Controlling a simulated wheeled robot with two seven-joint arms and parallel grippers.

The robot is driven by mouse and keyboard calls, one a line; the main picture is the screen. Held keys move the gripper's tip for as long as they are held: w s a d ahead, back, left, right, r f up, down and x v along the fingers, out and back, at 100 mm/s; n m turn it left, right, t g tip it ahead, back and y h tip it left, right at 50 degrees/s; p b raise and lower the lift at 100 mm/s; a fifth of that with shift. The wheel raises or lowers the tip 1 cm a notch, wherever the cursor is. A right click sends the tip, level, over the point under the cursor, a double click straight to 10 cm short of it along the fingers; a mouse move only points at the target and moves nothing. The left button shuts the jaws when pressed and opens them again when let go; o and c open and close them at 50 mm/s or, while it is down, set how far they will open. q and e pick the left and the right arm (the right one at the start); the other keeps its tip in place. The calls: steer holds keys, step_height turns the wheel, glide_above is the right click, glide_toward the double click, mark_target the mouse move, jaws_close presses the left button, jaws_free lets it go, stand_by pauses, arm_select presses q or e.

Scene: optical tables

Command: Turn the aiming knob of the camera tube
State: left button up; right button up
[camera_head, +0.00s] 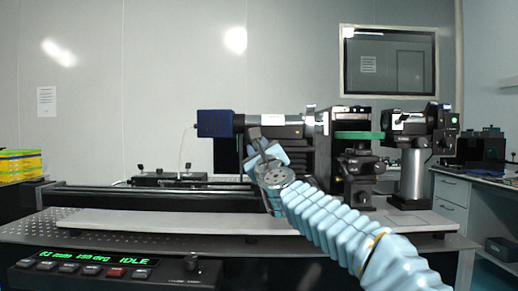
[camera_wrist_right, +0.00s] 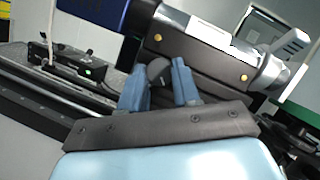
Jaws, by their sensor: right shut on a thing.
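The camera tube (camera_head: 274,120) lies level above the bench, with a dark blue block (camera_head: 214,123) at its left end. In the right wrist view the silver tube (camera_wrist_right: 190,28) runs along a dark housing with brass-coloured screws. A dark round knob (camera_wrist_right: 159,70) sits under the housing, between the two blue-grey fingers of my right gripper (camera_wrist_right: 160,84). My right gripper (camera_head: 262,148) reaches up to the tube's underside from the front and is shut on the knob. In the head view the knob is not clearly visible. My left gripper is out of view.
A green plate (camera_head: 359,135) and optical mounts stand right of the tube, with a silver post (camera_head: 411,178) beyond. A small black box with a green light (camera_wrist_right: 88,69) stands behind left.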

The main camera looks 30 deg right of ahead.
steer(key=o, duration=1.1)
steer(key=shift+c, duration=0.2)
steer(key=b+v, duration=0.3)
steer(key=v, duration=1)
steer(key=shift+s+a+f, duration=0.15)
steer(key=shift+s, duration=0.15)
